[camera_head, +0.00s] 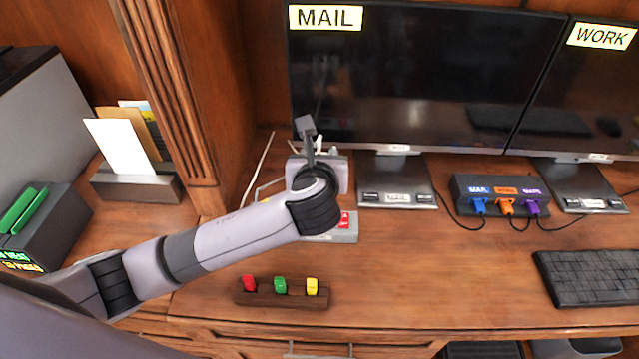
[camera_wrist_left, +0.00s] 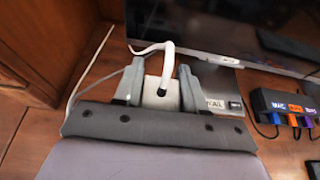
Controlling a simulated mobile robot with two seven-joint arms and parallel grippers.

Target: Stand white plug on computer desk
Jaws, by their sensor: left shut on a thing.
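The white plug (camera_wrist_left: 160,92) shows in the left wrist view as a pale block with a thick white cord curving up from it. My left gripper (camera_wrist_left: 159,86) has one finger on each side of the plug and is shut on it. In the head view my left gripper (camera_head: 319,152) is over the back left of the computer desk (camera_head: 430,285), left of the MAIL monitor's stand. The gripper and wrist hide most of the plug there. I cannot tell whether the plug touches the desk. My right gripper is not in view.
A grey unit with a red switch (camera_head: 345,221) lies partly under my wrist. A wooden rack (camera_head: 260,298) with red, green and yellow pieces is in front. A hub (camera_head: 462,186), monitors (camera_head: 425,80) and keyboard (camera_head: 590,277) are right. A wooden pillar (camera_head: 165,90) stands left.

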